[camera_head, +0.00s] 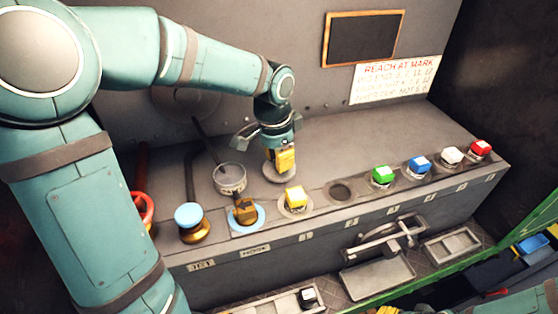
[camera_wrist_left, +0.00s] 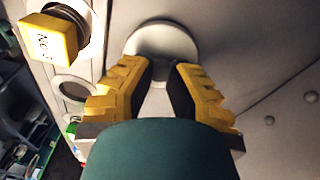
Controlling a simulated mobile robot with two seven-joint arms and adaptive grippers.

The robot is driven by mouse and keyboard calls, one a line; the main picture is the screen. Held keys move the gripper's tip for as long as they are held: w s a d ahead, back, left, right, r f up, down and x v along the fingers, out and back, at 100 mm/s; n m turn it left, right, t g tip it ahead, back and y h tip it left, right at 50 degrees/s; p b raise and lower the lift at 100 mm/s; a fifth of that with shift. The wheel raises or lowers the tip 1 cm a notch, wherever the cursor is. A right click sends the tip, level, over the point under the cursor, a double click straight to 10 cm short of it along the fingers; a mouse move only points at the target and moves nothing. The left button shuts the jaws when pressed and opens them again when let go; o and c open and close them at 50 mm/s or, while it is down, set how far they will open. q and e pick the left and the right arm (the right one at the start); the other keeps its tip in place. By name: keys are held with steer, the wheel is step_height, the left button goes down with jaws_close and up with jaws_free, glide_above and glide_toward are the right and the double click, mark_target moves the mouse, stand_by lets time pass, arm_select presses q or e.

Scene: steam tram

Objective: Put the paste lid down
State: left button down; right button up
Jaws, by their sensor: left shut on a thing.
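The paste lid appears to be the round grey disc (camera_head: 279,173) under my left gripper (camera_head: 285,160). It also shows in the left wrist view (camera_wrist_left: 165,38), just beyond the fingertips. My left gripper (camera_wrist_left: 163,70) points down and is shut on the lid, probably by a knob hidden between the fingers. The lid is at or very near the grey counter top (camera_head: 345,152); I cannot tell whether it touches. An open round pot (camera_head: 230,178) stands just left of it. Of my right gripper, only yellow parts (camera_head: 385,310) show at the bottom edge.
A yellow-capped piece (camera_head: 296,197) stands in front of the lid, beside an empty round hole (camera_head: 340,191). Green (camera_head: 382,175), blue (camera_head: 419,165), white and red caps continue right. The counter behind the caps is clear.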

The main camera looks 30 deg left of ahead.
mark_target(274, 163)
arm_select(q)
steer(key=shift+f, duration=0.4)
steer(key=shift+f, duration=0.15)
steer(key=c, duration=1)
jaws_free()
steer(key=shift+r, duration=0.3)
step_height(274, 163, up, 12)
steer(key=s+p, duration=0.1)
steer(key=shift+a, duration=0.3)
